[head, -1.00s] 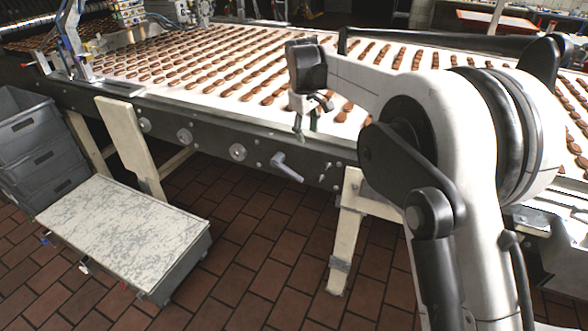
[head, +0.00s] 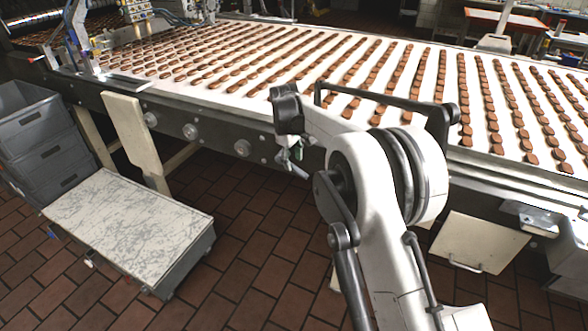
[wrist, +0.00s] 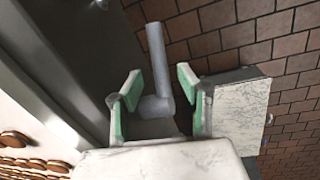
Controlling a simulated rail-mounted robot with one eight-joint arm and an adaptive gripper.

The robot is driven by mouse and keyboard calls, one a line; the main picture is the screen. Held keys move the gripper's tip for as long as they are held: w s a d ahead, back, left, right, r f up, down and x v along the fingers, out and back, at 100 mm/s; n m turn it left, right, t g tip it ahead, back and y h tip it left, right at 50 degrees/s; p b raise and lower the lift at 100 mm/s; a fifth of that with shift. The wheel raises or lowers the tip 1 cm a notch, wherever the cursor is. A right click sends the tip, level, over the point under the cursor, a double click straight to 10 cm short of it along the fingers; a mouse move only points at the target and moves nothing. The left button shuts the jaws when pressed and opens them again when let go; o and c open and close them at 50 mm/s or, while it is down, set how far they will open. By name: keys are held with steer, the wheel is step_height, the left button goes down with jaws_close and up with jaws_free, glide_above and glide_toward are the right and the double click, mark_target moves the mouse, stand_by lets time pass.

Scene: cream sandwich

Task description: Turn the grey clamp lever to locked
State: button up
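The grey clamp lever (wrist: 157,62) shows in the wrist view as a round hub with a straight handle pointing up the picture. My gripper (wrist: 158,78) is open, with one green-padded finger on each side of the lever's hub end. I see gaps between the pads and the lever, so it does not look gripped. In the head view my gripper (head: 292,156) is at the side rail of the conveyor, and it mostly hides the lever there.
The conveyor (head: 215,103) carries rows of brown biscuits just above the lever. A scuffed white-topped box (head: 130,225) stands on the brick floor at the left, beside stacked grey crates (head: 38,150). The floor below my gripper is clear.

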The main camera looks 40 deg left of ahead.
mark_target(294, 166)
steer(key=shift+w+f, duration=0.15)
steer(key=shift+f, duration=0.9)
steer(key=shift+w+f, duration=0.15)
steer(key=shift+f, duration=0.9)
jaws_close()
